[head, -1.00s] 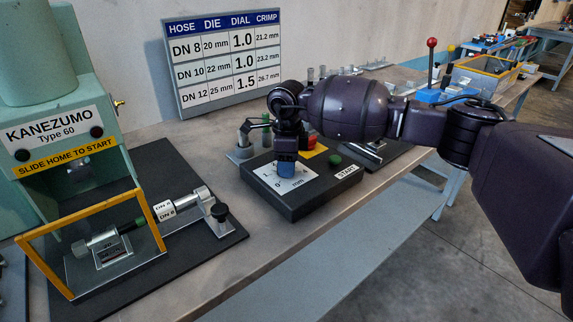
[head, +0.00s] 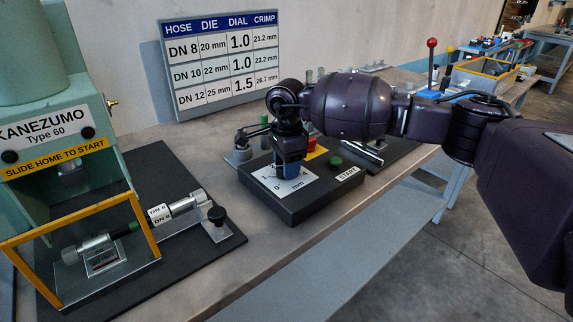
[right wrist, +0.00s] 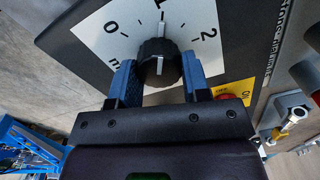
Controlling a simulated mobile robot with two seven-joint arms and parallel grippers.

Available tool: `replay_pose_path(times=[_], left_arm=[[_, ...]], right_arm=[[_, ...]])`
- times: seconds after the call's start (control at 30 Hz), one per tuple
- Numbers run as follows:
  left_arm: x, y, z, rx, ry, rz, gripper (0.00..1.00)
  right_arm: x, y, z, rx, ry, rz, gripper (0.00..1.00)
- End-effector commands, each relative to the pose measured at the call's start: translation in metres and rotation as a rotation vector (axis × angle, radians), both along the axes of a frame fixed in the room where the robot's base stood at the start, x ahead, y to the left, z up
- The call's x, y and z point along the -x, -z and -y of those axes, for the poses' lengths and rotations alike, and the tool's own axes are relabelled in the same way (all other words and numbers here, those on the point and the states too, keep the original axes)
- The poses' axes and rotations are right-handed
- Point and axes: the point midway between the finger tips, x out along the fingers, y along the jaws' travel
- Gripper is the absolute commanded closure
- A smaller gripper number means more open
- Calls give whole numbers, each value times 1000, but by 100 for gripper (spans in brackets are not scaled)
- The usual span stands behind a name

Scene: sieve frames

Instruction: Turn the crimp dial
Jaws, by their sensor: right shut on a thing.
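The crimp dial (right wrist: 158,62) is a dark ribbed knob with a white pointer line, on a white scale plate (right wrist: 97,38) marked 0, 1 and 2. The pointer line is roughly at the 1. My right gripper (right wrist: 157,78) has its blue fingers on either side of the knob and is shut on it. In the head view my right gripper (head: 290,172) comes down onto the scale plate (head: 306,184) of the black control box (head: 308,208) and hides the knob. My left gripper is not in view.
A green START button (head: 335,161) and a red button (head: 310,142) on yellow sit on the box. The green press (head: 75,95) and a hose labelled DN 8 (head: 158,213) are at left. The chart (head: 222,65) behind lists dial 1.0 for DN 8.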

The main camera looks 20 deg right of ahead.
Motion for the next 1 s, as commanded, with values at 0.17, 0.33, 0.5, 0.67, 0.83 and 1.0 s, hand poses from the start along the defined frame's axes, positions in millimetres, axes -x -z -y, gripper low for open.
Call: replay_pose_path(times=[0.17,0.33,0.5,0.67,0.83,1.0], left_arm=[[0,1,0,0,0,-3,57],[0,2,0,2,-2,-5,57],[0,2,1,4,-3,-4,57],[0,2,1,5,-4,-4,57],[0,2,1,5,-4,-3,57],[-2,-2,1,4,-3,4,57]], right_arm=[[0,0,0,-1,-2,0,80],[0,0,0,-1,-1,0,55],[0,0,0,-1,-1,0,31],[0,0,0,0,-1,0,31],[0,-4,0,0,0,1,31],[-1,-26,0,-1,0,6,31]])
